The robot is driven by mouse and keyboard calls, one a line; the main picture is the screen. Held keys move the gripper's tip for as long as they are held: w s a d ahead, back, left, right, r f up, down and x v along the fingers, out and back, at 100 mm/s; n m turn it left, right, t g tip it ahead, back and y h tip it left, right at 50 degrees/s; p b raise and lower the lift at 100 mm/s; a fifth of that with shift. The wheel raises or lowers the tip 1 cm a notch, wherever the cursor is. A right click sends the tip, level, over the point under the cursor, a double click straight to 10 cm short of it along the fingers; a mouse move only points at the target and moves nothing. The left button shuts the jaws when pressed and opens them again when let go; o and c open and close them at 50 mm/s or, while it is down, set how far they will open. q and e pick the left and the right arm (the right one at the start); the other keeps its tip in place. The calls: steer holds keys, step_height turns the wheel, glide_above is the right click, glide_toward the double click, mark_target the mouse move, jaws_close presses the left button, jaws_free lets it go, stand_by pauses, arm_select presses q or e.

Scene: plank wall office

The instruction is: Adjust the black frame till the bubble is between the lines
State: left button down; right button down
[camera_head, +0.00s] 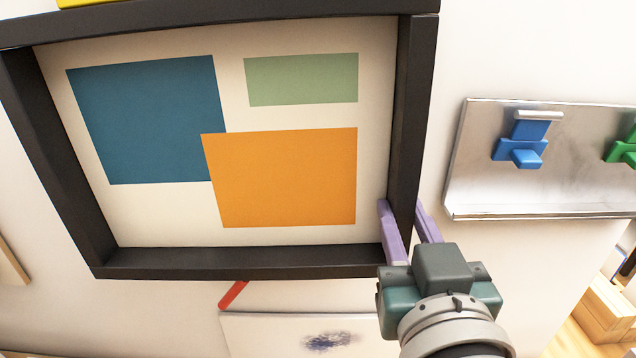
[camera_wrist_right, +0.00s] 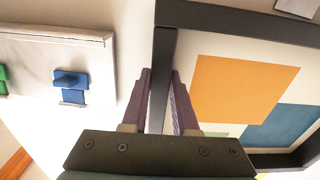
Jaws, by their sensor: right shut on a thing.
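The black frame (camera_head: 240,262) hangs on the white wall around a picture of blue, green and orange blocks. It looks tilted in the head view. In the right wrist view the frame (camera_wrist_right: 240,20) runs across the top right. My right gripper (camera_head: 400,205) is shut on the frame's right side bar near the lower right corner, with one purple finger on each side of the bar. The fingers also show in the right wrist view (camera_wrist_right: 161,78). A yellow strip (camera_head: 82,2) shows at the frame's top edge; no bubble or lines can be seen. My left gripper is out of view.
A metal wall panel (camera_head: 470,165) with a blue hook (camera_head: 520,150) and a green hook (camera_head: 625,148) is to the right. Below the frame are a white board (camera_head: 270,335) with a dark smudge and a red stick (camera_head: 233,294). Wooden blocks (camera_head: 605,312) stand lower right.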

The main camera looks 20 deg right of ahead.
steer(key=shift+w+a+f+m, duration=0.1)
steer(key=shift+a+f+m, duration=0.2)
steer(key=shift+a+f, duration=0.15)
steer(key=c, duration=0.7)
jaws_free()
steer(key=shift+d, duration=0.1)
steer(key=b+v, duration=0.2)
steer(key=v, duration=0.8)
steer(key=shift+r, duration=0.1)
